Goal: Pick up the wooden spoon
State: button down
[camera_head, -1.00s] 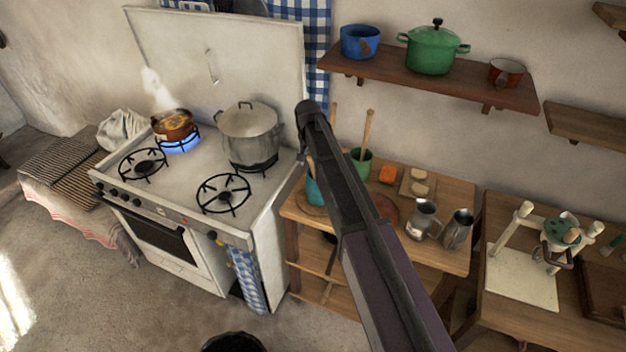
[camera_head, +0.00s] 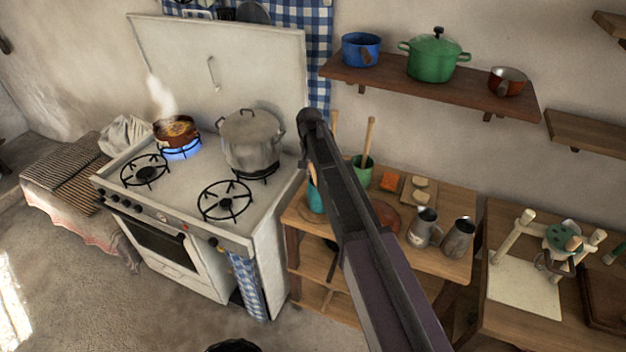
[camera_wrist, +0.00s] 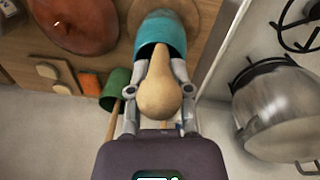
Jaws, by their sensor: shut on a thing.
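The wooden spoon (camera_wrist: 159,98) shows in the wrist view with its broad rounded end towards the camera. Its narrow part runs down towards the teal cup (camera_wrist: 163,35). My gripper (camera_wrist: 160,70) is shut on the spoon, with one finger on each side, at the cup's near rim. Whether the spoon's lower end is still inside the cup is hidden. In the head view the teal cup (camera_head: 315,198) stands on the wooden side table, partly behind my arm, which hides my gripper there.
A green cup (camera_head: 362,170) with another wooden utensil stands close beside the teal cup. Metal jugs (camera_head: 424,228) stand at the table's right. The stove (camera_head: 190,200), with a large pot (camera_head: 250,142) and a lit burner under a small pan (camera_head: 176,131), is to the left. A shelf (camera_head: 430,85) hangs above.

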jog(key=shift+r, duration=0.2)
notch_tip(320, 180, up, 18)
jog(key=p, duration=1.8)
jog(key=shift+f, duration=0.2)
jog(key=shift+s+f, duration=0.1)
